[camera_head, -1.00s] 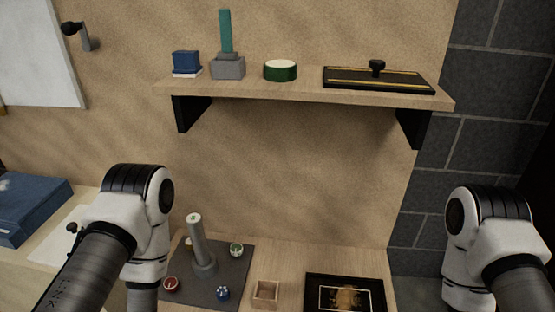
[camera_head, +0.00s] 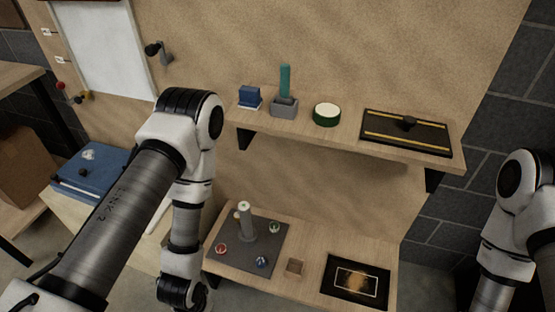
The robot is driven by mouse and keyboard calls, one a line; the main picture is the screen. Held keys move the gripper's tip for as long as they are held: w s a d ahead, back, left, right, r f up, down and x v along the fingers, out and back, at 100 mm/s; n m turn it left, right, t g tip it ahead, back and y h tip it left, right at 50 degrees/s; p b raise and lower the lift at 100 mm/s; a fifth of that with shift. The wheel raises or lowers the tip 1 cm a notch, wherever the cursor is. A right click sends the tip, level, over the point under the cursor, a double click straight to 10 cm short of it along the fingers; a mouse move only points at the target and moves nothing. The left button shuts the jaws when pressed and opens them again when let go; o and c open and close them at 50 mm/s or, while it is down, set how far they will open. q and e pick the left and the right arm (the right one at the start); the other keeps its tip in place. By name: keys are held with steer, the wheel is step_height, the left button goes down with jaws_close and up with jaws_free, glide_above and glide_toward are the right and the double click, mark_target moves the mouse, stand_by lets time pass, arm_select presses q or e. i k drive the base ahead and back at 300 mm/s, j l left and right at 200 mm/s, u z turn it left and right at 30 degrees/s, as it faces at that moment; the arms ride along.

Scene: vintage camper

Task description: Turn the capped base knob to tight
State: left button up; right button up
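A grey base plate (camera_head: 238,265) lies on the low wooden table, with an upright grey post (camera_head: 246,222) on it. Small round knobs sit around the post: a red one (camera_head: 221,249), a blue one (camera_head: 261,262) and a green one (camera_head: 274,228). A small pale yellowish part (camera_head: 237,214) sits close beside the post. At this size I cannot tell which knob is capped or how any is turned. My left arm hangs down just left of the plate, apart from it in the picture; its gripper is not clearly visible. My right arm is at the right edge, its gripper out of frame.
A wall shelf (camera_head: 340,143) overhangs behind, holding several items. A blue case (camera_head: 92,172) sits on the left surface. A crank handle (camera_head: 158,50) is on the wall.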

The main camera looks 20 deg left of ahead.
mark_target(236, 216)
steer(key=i+j, duration=0.15)
steer(key=j, duration=0.2)
steer(key=i+j, duration=0.2)
steer(key=j, duration=0.15)
steer(key=i+j, duration=0.15)
steer(key=j, duration=0.25)
